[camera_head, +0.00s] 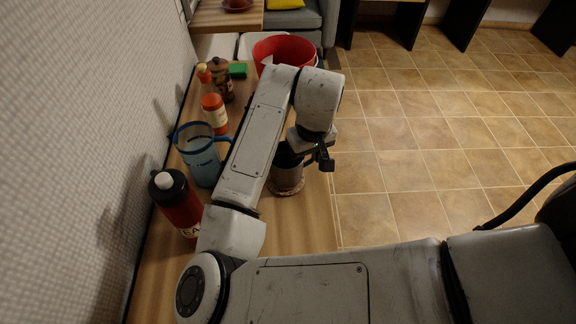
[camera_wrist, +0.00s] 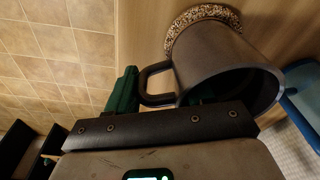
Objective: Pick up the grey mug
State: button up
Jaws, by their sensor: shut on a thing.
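The grey mug (camera_wrist: 215,62) fills the upper right of the wrist view, its open rim facing the camera and its dark handle (camera_wrist: 155,84) pointing left. My gripper (camera_wrist: 208,88) is around it, with a green finger beside the handle; the other finger is largely hidden by the mug. The jaws are shut on the mug. A round speckled coaster (camera_wrist: 203,16) shows at the mug's base; I cannot tell whether they touch. In the head view the mug (camera_head: 285,158) is partly hidden by my arm, above the coaster (camera_head: 287,186). My gripper (camera_head: 318,155) is beside it.
Left of my arm on the wooden counter (camera_head: 300,225) stand a red bottle (camera_head: 180,208), a blue pitcher (camera_head: 200,155), an orange-capped jar (camera_head: 214,113) and a brown bottle (camera_head: 222,80). A green sponge (camera_head: 238,70) and red bucket (camera_head: 284,47) are behind. Tiled floor lies right.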

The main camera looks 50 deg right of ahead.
grip_shut()
jog(key=shift+r, duration=0.2)
